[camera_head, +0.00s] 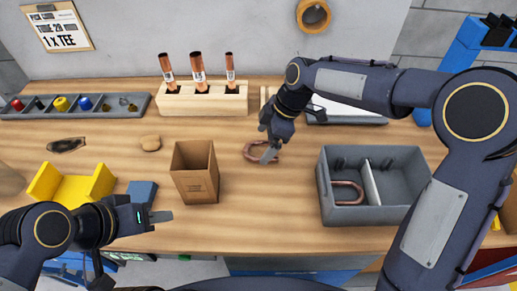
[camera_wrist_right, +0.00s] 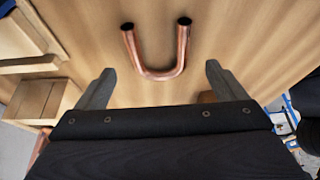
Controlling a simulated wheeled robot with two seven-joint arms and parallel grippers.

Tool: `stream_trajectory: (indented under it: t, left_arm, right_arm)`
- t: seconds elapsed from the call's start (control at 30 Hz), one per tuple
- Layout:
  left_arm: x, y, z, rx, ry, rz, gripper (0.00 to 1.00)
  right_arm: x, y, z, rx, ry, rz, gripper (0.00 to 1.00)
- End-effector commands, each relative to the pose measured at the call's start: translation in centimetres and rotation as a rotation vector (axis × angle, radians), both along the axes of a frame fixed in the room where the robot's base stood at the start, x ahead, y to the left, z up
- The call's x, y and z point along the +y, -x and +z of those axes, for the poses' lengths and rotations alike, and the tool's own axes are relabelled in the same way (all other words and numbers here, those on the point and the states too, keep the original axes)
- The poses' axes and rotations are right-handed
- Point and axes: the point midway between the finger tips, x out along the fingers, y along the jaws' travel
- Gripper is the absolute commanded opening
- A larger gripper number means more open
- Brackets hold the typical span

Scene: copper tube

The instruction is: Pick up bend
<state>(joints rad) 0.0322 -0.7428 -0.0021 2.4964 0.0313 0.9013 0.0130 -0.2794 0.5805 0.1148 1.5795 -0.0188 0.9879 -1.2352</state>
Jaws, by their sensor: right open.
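A U-shaped copper bend (camera_head: 250,154) lies on the wooden table in the middle, partly hidden by my right gripper (camera_head: 268,152) in the head view. In the right wrist view the bend (camera_wrist_right: 153,73) lies ahead, its two open ends pointing away. My right gripper (camera_wrist_right: 159,70) is open, with one finger to each side of the bend's curve, apart from it. My left gripper (camera_head: 160,216) hangs near the front edge, left of the table's middle; its jaw gap is not clear. Another copper bend (camera_head: 347,192) lies in the grey divided bin (camera_head: 400,215).
A wooden rack (camera_head: 205,107) holds several upright copper tubes at the back. A cardboard box (camera_head: 195,176) stands left of the bend. A grey parts tray (camera_head: 60,112) and a yellow holder (camera_head: 72,188) are at the left.

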Motion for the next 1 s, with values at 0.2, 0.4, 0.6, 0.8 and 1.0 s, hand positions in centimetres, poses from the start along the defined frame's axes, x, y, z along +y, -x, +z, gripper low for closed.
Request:
stream_trajectory:
  t: [0.2,0.4,0.6,0.8,1.0]
  left_arm:
    - [0.0,0.0,0.3,0.0,0.0,0.0,0.36]
    - [0.0,0.0,0.2,0.0,0.0,0.0,0.36]
    - [0.0,0.0,0.2,0.0,0.0,0.0,0.36]
    - [0.0,0.0,-0.1,0.0,0.0,0.0,0.36]
    - [0.0,0.0,0.0,0.0,0.0,0.0,0.36]
  right_arm:
    - [0.9,0.1,-2.2,0.002,0.001,0.001,0.91]
    - [0.9,0.1,-2.3,0.0,0.0,-0.001,0.91]
    - [0.9,0.1,-2.4,0.0,0.0,-0.001,0.91]
    - [0.9,0.0,-2.6,0.001,0.0,-0.002,0.9]
    - [0.9,0.1,-2.5,0.001,0.001,-0.002,0.63]
